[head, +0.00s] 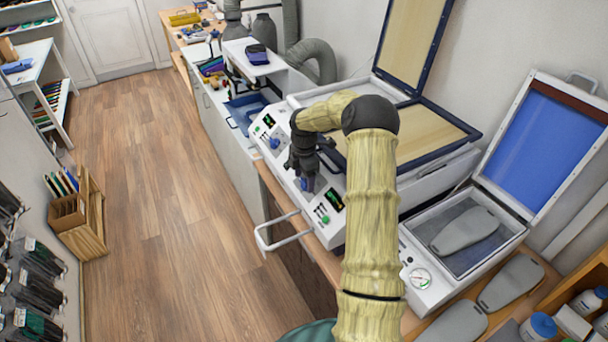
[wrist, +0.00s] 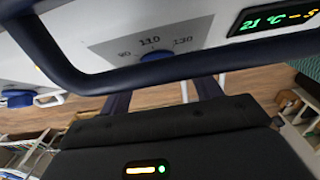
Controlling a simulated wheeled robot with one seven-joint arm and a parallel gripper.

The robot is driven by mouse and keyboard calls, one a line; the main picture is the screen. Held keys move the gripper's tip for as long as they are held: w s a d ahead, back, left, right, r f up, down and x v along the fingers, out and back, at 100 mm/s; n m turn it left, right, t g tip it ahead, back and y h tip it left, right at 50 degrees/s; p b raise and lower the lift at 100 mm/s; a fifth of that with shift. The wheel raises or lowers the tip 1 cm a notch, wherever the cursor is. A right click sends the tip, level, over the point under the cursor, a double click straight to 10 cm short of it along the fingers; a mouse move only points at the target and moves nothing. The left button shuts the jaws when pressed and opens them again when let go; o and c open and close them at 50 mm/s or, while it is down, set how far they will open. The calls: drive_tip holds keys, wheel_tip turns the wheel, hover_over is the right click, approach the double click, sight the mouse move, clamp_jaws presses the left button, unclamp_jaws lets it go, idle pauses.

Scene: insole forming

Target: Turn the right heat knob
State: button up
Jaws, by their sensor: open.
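The right heat knob (head: 304,185) is a blue knob on the white control panel, left of the right green display (head: 334,199). My gripper (head: 306,171) is at this knob and partly hides it. In the wrist view the blue knob (wrist: 155,56) sits below the marks 90, 110 and 130, with 110 directly above it. The display (wrist: 277,19) to its right reads 21 °C. My open fingers (wrist: 163,92) are apart, one to each side of the knob, and a dark blue bar (wrist: 200,72) crosses the view there. Contact cannot be told.
The left knob (head: 274,143) is farther along the panel. A white handle (head: 275,235) sticks out in front of it. The press with its raised lid (head: 412,45) stands behind the panel. A smaller press with a blue lid (head: 558,138) stands to the right.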

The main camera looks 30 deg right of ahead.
drive_tip(key=c, duration=1)
